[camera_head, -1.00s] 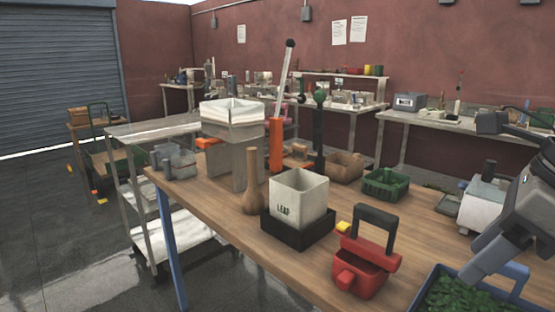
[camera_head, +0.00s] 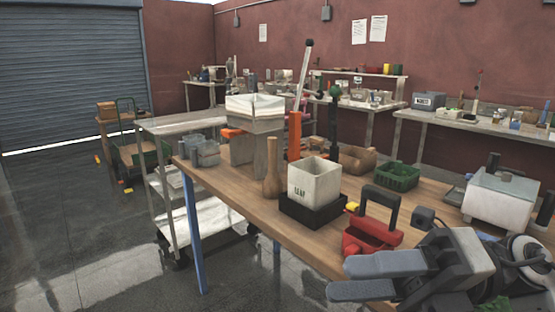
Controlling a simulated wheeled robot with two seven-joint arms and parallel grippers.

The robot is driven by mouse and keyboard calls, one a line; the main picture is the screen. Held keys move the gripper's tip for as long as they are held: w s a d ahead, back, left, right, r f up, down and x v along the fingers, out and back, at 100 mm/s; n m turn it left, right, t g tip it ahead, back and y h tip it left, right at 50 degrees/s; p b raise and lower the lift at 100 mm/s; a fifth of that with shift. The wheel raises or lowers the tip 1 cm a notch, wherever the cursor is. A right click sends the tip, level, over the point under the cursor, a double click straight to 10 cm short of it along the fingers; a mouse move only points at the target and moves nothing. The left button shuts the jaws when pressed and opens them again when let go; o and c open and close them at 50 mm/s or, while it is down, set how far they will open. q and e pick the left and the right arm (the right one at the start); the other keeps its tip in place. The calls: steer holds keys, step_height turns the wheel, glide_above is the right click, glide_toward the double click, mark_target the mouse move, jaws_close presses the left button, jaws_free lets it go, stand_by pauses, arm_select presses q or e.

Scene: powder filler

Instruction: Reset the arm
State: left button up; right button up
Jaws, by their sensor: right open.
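My right gripper (camera_head: 340,278) is at the lower right of the head view, its two grey fingers pointing left and apart, with nothing between them. It is in front of the near edge of the wooden workbench (camera_head: 235,195), close to the red scoop-like container (camera_head: 372,234) with a black handle. The gripper and my arm hide part of the bench's near right corner. My left gripper is not in view.
A white bin (camera_head: 314,185) sits in a black base on the bench, beside a wooden bottle-shaped piece (camera_head: 272,178). A green crate (camera_head: 397,176) and a white-grey machine (camera_head: 500,198) stand further right. A metal cart (camera_head: 182,125) is at left. The floor at lower left is clear.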

steer(key=w+d+f+m+t+h, duration=0.25)
steer(key=f+m+t, duration=0.35)
steer(key=m, duration=0.4)
steer(key=w+d+f+m+t+h, duration=0.1)
steer(key=w+f+m+t+h, duration=0.35)
steer(key=m+t, duration=0.45)
steer(key=w+d+f+m+t+h, duration=0.25)
steer(key=f+m+t, duration=0.35)
steer(key=m, duration=0.5)
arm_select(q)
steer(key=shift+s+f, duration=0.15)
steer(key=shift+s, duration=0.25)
arm_select(e)
steer(key=s+f+m+g+h, duration=0.3)
steer(key=s+f, duration=0.3)
steer(key=f, duration=0.6)
steer(key=s+f+m+g+h, duration=0.3)
steer(key=s+f+m+g, duration=0.2)
steer(key=f, duration=0.7)
steer(key=shift+s+m+g, duration=0.4)
steer(key=shift+s+m, duration=0.3)
steer(key=shift+s, duration=0.4)
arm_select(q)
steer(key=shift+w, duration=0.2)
arm_select(e)
steer(key=shift+d, duration=0.1)
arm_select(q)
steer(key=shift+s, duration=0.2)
